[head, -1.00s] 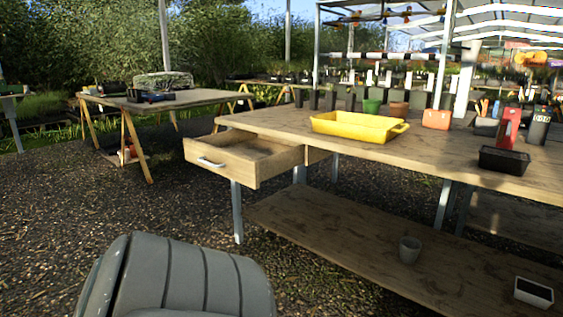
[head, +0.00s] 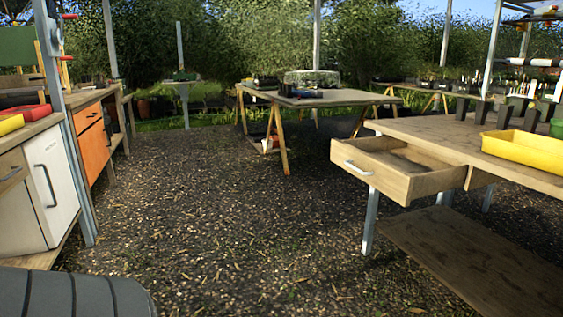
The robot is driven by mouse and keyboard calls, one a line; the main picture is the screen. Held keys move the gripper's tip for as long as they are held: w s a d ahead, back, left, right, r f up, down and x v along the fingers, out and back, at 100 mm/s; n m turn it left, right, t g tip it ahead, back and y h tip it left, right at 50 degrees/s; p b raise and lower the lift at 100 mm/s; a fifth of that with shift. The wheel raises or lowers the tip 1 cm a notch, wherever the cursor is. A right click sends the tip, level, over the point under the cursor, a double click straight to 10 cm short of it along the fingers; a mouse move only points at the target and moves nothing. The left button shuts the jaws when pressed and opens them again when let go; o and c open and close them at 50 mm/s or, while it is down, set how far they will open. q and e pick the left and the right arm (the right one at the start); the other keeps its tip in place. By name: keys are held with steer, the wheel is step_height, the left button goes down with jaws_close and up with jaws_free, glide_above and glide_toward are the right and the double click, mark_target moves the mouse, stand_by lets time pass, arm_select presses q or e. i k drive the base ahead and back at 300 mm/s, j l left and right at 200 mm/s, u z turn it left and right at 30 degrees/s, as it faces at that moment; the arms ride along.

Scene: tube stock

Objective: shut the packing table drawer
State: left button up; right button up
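The packing table (head: 430,127) stands at the right of the head view. Its wooden drawer (head: 392,183) is pulled well out toward the left front, and its inside looks empty. A pale bar handle (head: 359,169) is on the drawer front. Neither of my grippers is in view. Only a grey ribbed part of my own body shows at the bottom left corner, well apart from the drawer.
A yellow tray (head: 525,151) sits on the packing table, with a low shelf (head: 470,255) below. A trestle table (head: 325,97) stands behind. Cabinets with a white door (head: 52,190) and an orange front (head: 94,152) line the left. Open gravel (head: 230,200) lies between.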

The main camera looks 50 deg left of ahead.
mark_target(403, 171)
steer(key=i+u, duration=0.15)
steer(key=u, duration=0.25)
steer(key=i+l+u, duration=0.1)
steer(key=u, duration=0.25)
steer(key=i+l+u, duration=0.1)
steer(key=u, duration=0.3)
steer(key=i+l+u, duration=0.2)
steer(key=u, duration=0.15)
steer(key=i+l+u, duration=0.15)
steer(key=l, duration=0.2)
steer(key=i+l+u, duration=0.15)
steer(key=l, duration=0.2)
steer(key=i+l+u, duration=0.15)
steer(key=l, duration=0.2)
